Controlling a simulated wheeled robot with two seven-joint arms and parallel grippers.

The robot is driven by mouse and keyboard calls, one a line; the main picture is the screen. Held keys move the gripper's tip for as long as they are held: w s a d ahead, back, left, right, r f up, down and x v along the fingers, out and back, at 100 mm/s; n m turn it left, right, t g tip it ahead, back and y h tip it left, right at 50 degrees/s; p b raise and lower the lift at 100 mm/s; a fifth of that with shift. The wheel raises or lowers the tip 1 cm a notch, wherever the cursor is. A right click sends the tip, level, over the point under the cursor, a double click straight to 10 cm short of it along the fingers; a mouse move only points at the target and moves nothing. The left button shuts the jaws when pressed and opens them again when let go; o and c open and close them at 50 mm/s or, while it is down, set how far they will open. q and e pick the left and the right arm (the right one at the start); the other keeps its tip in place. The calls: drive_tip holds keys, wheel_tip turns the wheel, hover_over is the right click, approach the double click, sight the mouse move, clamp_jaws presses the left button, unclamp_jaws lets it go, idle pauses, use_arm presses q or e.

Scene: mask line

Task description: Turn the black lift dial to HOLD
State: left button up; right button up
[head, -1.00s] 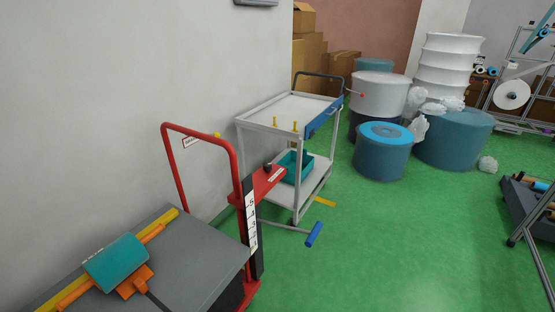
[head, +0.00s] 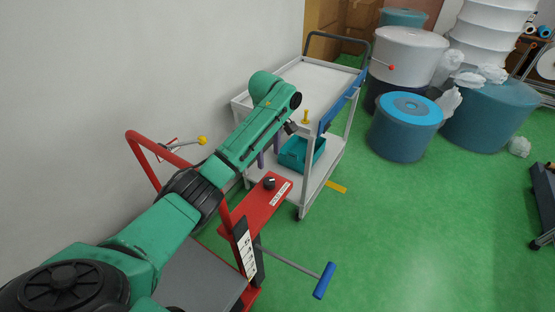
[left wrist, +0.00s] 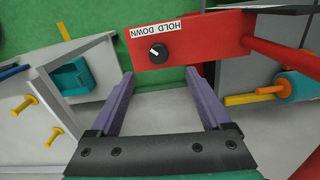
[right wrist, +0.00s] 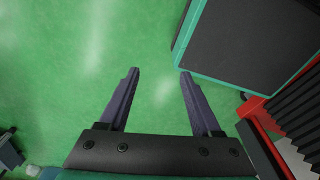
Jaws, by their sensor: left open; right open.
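The black dial (head: 269,183) sits on the red panel (head: 250,212) of the lift. In the left wrist view, the dial (left wrist: 158,53) has a white pointer mark and stands beside a white label (left wrist: 156,29) reading HOLD DOWN, upside down. Which word the pointer faces I cannot tell for sure. My left gripper (head: 270,152) is open, above and behind the dial in the head view. In the left wrist view its fingertips (left wrist: 160,74) are apart, with the dial between and just beyond them, not touched. My right gripper (right wrist: 160,73) is open and empty over green floor.
A grey cart (head: 308,75) with a teal bin (head: 300,153) and yellow pegs stands behind the panel. The lift's red handle (head: 142,160) is near my left arm. A blue-handled lever (head: 324,281) sticks out to the right.

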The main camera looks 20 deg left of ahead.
use_arm(q)
drive_tip(key=w+a+r+n, duration=0.1)
drive_tip(key=w, duration=0.1)
hover_over(269, 181)
drive_tip(key=f, duration=0.4)
drive_tip(key=shift+s+f+p, duration=0.25)
drive_tip(key=shift+f+p, duration=0.15)
drive_tip(key=f, duration=0.8)
drive_tip(key=shift+w+a, duration=0.1)
drive_tip(key=shift+w, duration=0.3)
drive_tip(key=shift+s+f, duration=0.1)
drive_tip(key=shift+f, duration=0.15)
use_arm(e)
drive_tip(key=shift+s+d+r, duration=0.15)
drive_tip(key=shift+r, duration=0.05)
use_arm(q)
drive_tip(key=shift+c, duration=0.3)
clamp_jaws()
use_arm(e)
drive_tip(key=shift+s+a, duration=0.2)
drive_tip(key=shift+a, duration=0.1)
